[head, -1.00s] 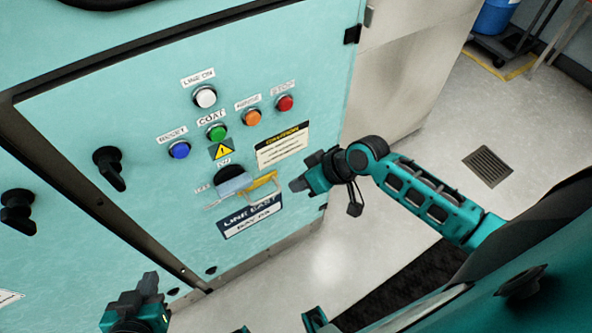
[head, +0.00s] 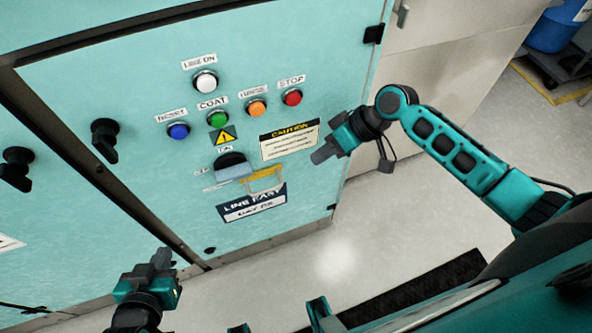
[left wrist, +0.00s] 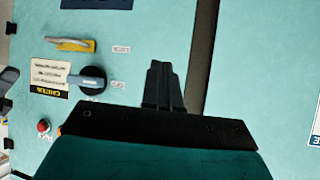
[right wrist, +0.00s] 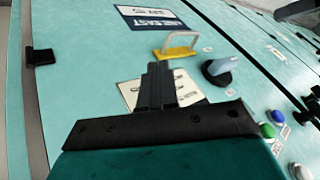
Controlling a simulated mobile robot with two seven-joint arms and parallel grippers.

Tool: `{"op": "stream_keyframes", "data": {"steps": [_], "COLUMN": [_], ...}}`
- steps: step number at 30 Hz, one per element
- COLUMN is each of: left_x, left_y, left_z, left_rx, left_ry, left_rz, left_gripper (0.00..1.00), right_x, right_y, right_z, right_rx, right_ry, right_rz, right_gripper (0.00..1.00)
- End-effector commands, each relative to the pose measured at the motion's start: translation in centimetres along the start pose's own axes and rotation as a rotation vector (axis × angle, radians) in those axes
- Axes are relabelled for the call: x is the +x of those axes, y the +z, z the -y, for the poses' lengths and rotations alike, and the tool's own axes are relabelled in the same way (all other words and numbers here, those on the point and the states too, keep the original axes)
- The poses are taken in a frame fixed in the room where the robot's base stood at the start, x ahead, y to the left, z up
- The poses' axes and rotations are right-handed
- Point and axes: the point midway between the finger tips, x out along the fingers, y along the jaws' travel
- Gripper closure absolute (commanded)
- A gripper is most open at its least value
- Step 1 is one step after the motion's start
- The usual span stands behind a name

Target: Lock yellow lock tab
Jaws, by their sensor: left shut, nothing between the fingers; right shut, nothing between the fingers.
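The yellow lock tab (head: 258,175) sits on the teal cabinet door, just right of a rotary switch with a black knob (head: 230,158) and a grey-blue handle. A pale metal loop (head: 268,185) hangs at the tab. The tab also shows in the left wrist view (left wrist: 76,45) and in the right wrist view (right wrist: 175,52). My right gripper (head: 320,155) is shut and empty, to the right of the tab and apart from it, near the caution label. My left gripper (head: 162,257) is shut and empty, low and left of the tab, well apart from it.
Above the switch are white (head: 205,81), blue, green, orange and red (head: 292,97) buttons. A caution label (head: 289,141) is right of the switch and a nameplate (head: 252,203) is below. Black door handles (head: 105,139) stick out at left.

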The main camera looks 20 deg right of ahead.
Motion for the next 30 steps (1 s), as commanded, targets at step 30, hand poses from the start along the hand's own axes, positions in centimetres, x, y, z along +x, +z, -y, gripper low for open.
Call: {"op": "stream_keyframes", "data": {"steps": [30], "left_x": [1.1], "left_y": [0.3], "left_z": [-0.7], "left_rx": [-0.005], "left_ry": [0.018], "left_rz": [-0.006], "left_gripper": [1.0], "right_x": [10.0], "right_y": [-0.1], "right_z": [0.0], "right_rx": [-0.001], "right_ry": [0.002], "right_rz": [-0.002], "right_gripper": [1.0]}}
